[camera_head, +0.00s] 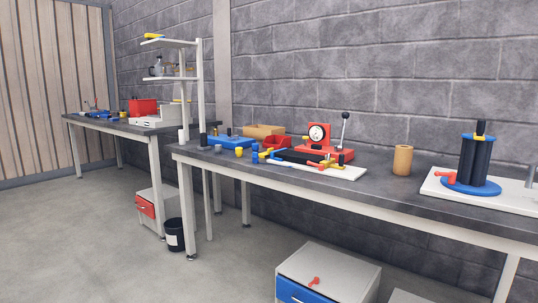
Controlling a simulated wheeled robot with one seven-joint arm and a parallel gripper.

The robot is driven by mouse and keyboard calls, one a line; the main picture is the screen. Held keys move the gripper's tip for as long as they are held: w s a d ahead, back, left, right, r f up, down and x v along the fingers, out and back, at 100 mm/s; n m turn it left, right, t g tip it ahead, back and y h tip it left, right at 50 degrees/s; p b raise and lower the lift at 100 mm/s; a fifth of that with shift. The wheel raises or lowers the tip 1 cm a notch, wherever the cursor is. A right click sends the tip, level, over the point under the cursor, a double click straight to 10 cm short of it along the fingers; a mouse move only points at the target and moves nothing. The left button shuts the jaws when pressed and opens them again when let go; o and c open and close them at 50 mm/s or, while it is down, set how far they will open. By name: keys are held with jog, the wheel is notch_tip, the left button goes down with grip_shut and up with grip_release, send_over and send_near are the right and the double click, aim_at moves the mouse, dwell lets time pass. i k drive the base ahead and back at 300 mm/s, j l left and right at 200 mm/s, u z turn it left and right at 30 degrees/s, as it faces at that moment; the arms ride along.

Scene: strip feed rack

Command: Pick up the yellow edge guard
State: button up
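I see several yellow pieces and cannot tell at this distance which one is the yellow edge guard. One flat yellow piece (153,36) lies on the top shelf of the white rack (199,85). A long, low yellow piece (266,154) lies on the near workbench beside small blue parts. A small yellow block (239,152) is near the bench's left end. My gripper is not in view.
The near workbench (400,199) holds a red press with a dial (319,133), a brown cylinder (402,160) and a blue-based black stand (474,160). A drawer cabinet (330,272) and a black bin (174,236) stand on the floor. Floor at left is clear.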

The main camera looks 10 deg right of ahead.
aim_at(262, 155)
jog(key=i+j+z, duration=0.45)
jog(key=i+j, duration=0.4)
